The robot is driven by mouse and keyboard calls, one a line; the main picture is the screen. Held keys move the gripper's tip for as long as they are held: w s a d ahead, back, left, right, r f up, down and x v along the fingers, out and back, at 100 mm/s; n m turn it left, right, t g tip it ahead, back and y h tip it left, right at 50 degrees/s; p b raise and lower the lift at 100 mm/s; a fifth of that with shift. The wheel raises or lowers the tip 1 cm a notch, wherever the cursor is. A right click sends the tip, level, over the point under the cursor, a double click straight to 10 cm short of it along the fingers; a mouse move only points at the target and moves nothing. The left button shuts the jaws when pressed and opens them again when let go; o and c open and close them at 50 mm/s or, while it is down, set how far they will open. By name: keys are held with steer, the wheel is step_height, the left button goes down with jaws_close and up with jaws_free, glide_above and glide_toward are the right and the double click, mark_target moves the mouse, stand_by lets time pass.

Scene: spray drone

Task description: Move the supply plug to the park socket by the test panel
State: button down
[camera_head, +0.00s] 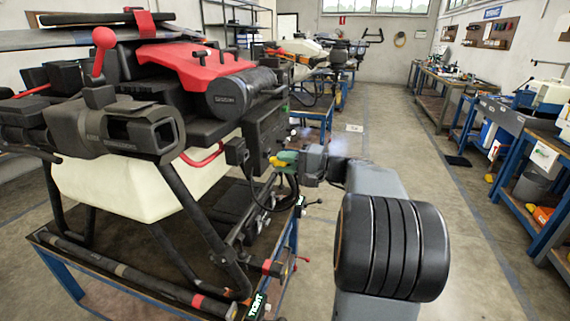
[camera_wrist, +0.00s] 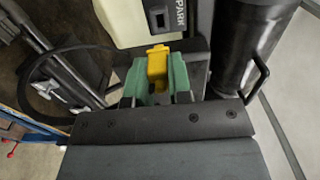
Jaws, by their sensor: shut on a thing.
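My gripper (camera_wrist: 161,82) has two green fingertips closed around the yellow supply plug (camera_wrist: 157,62). In the head view my gripper (camera_head: 288,158) reaches in from the right, and the plug (camera_head: 275,162) points left toward a dark box (camera_head: 237,151) on the drone's side. In the wrist view a dark plate with a white PARK label (camera_wrist: 180,14) is just beyond the plug. The plug's front end is hidden, so I cannot tell whether it is in a socket. A black cable (camera_wrist: 38,92) loops at the left.
The spray drone (camera_head: 130,180), with its pale tank and black legs, stands on a blue-framed stand (camera_head: 60,275) at left. In the wrist view a black cylinder (camera_wrist: 248,45) and handle (camera_wrist: 262,75) are close on the right. The aisle floor (camera_head: 400,150) is clear.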

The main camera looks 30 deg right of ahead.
steer(key=shift+b+x, duration=0.4)
steer(key=shift+x, duration=2.4)
steer(key=shift+a, duration=0.1)
steer(key=shift+b, duration=0.9)
steer(key=shift+x, duration=1.25)
stand_by(0.4)
steer(key=c, duration=1)
jaws_free()
steer(key=shift+o, duration=0.2)
steer(key=b+v, duration=0.1)
steer(key=v, duration=1.2)
steer(key=shift+s+d, duration=0.2)
steer(key=shift+d, duration=0.05)
